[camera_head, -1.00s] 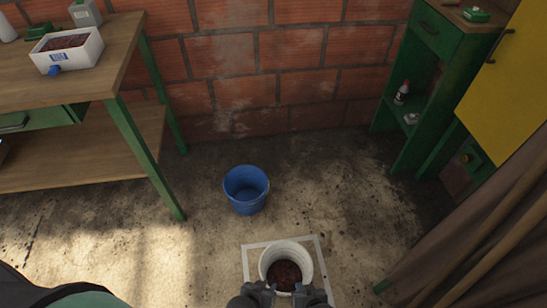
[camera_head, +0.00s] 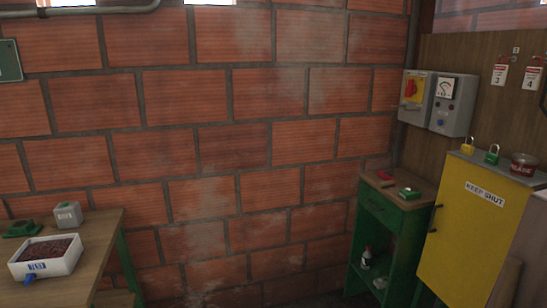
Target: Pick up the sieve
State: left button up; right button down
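I cannot pick out a clear sieve in this view. A white open box (camera_head: 20,268) with dark reddish-brown grains in it, a label and a blue fitting on its front stands on the wooden table at the lower left. Neither of my grippers shows in this view.
The wooden table (camera_head: 97,258) also bears a grey box (camera_head: 68,215) and a green item (camera_head: 22,229). At right stand a green cabinet (camera_head: 378,215) with small items and a yellow cabinet (camera_head: 465,228) with padlocks (camera_head: 491,154) and a tin (camera_head: 523,165) on top. Switch boxes (camera_head: 439,103) hang above.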

aim_at(56, 255)
jog(key=u, duration=1.45)
